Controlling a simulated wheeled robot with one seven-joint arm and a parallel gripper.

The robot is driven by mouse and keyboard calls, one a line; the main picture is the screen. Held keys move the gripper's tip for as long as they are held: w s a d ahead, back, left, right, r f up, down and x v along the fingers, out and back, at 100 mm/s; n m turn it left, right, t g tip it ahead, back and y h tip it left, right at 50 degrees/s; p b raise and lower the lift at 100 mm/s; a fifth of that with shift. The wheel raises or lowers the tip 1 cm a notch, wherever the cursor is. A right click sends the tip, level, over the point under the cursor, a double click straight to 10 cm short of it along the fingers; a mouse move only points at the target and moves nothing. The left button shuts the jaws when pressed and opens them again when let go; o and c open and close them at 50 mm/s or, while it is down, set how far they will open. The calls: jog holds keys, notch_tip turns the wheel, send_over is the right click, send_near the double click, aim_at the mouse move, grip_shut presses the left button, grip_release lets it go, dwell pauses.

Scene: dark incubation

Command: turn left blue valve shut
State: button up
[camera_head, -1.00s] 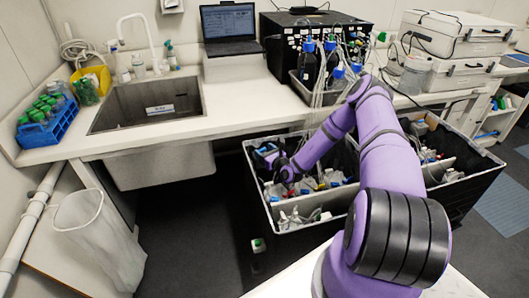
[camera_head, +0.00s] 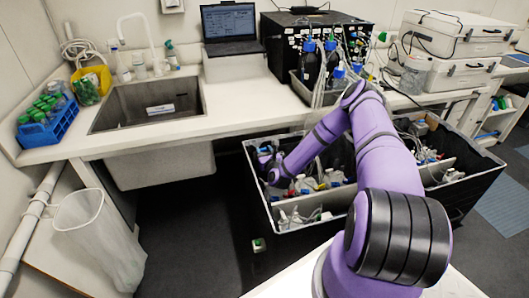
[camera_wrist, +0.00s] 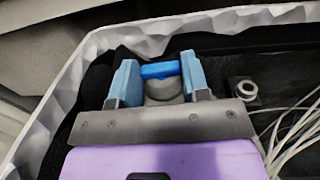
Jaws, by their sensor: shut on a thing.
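The left blue valve shows in the wrist view as a bright blue handle (camera_wrist: 160,70) on a grey rounded body. My gripper (camera_wrist: 160,80) has its two light blue fingers on either side of the handle, shut on it. The handle lies across the gap between the fingertips. In the head view my gripper (camera_head: 268,160) is down inside the left end of the black crate (camera_head: 262,200), and my arm and wrist mostly hide the valve there.
The crate's pale rim and wall run close around my gripper in the wrist view. Several thin pale tubes (camera_wrist: 295,125) hang to its right, beside a ring-shaped fitting (camera_wrist: 244,88). Bottles with blue caps (camera_head: 309,62) stand on the bench above the crate.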

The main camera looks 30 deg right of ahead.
jog(key=shift+m+h, duration=0.5)
jog(key=shift+h, duration=0.2)
jog(key=shift+a, duration=0.1)
jog(key=o, duration=0.9)
jog(key=v, duration=1)
jog(key=shift+s+a+r, duration=0.15)
jog(key=shift+s, duration=0.2)
